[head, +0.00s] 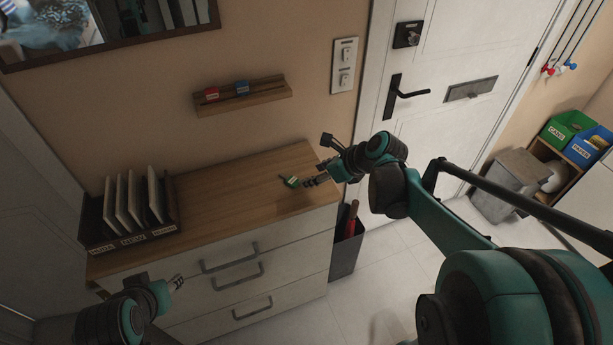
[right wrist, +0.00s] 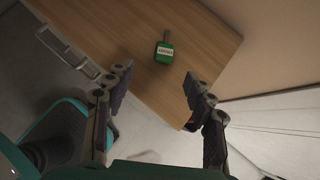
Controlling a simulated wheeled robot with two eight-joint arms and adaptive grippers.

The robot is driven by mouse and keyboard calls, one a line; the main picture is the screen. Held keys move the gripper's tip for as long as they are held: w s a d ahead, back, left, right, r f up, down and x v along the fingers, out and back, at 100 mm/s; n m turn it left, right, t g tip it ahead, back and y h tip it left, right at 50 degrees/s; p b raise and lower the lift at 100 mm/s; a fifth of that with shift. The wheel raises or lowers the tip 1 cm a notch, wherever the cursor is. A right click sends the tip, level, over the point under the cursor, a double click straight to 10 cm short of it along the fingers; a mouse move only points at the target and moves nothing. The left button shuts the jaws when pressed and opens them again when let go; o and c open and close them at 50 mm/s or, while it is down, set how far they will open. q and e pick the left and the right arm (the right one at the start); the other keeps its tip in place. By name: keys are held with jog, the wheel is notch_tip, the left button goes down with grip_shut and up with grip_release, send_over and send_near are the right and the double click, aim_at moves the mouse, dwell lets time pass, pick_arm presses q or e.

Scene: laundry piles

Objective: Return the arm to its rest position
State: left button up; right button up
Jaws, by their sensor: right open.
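My right gripper (head: 317,163) hangs over the right end of the wooden dresser top (head: 240,185), its arm reaching in from the right. In the right wrist view the gripper (right wrist: 158,74) has its two fingers wide apart with nothing between them. A small green tagged item (head: 291,182) lies on the dresser top just beyond the fingers; it also shows in the right wrist view (right wrist: 164,52), its label too small to read surely. My left gripper (head: 176,283) is low in front of the dresser drawers, and its jaw state is unclear.
A dark rack with upright pale panels (head: 128,238) stands at the dresser's left end. A wall rail (head: 243,95) holds a red and a blue tag. A dark bin (head: 346,245) stands beside the dresser. Green (head: 567,128) and blue (head: 588,148) boxes sit far right.

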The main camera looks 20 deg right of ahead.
jog(key=shift+s+d+r, duration=0.1)
jog(key=shift+s+r, duration=0.1)
jog(key=shift+r, duration=0.05)
dwell(0.3)
jog(key=s+a+f+n+h, duration=0.1)
jog(key=s+a+n+h, duration=0.1)
jog(key=s+n, duration=0.6)
jog(key=s+a+f+n+h, duration=0.1)
jog(key=s+n, duration=0.8)
jog(key=n, duration=1.2)
jog(key=shift+a+n+h, duration=0.3)
jog(key=shift+a+h, duration=0.5)
jog(key=shift+a, duration=0.4)
